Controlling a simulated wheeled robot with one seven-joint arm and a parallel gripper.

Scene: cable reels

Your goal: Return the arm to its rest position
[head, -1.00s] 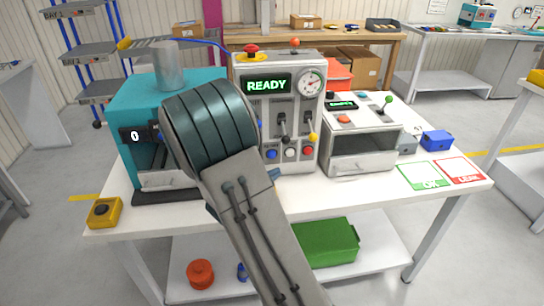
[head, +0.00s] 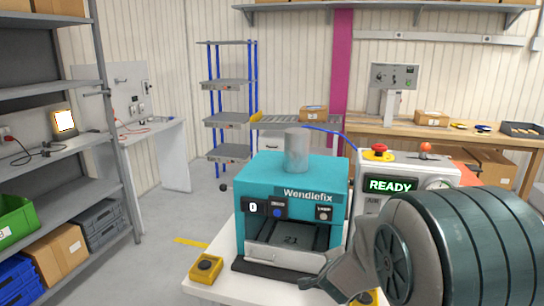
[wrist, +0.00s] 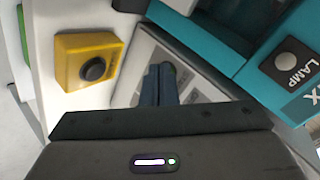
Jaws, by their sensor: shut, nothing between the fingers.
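My arm (head: 450,245) fills the lower right of the head view, with a large teal joint close to the camera. A grey part of it reaches left in front of the teal machine. My gripper (wrist: 163,68) shows in the wrist view as two dark fingers side by side, shut and empty. The fingers point toward a pale-framed grey surface beside the teal machine (wrist: 240,60). In the head view I cannot make out the fingertips clearly.
The teal Wendlefix machine (head: 290,180) stands on the white table with a yellow button box (head: 206,269) at its front left. The READY panel (head: 391,185) is partly behind my arm. Shelving (head: 75,190) stands left. Floor between shelving and table is clear.

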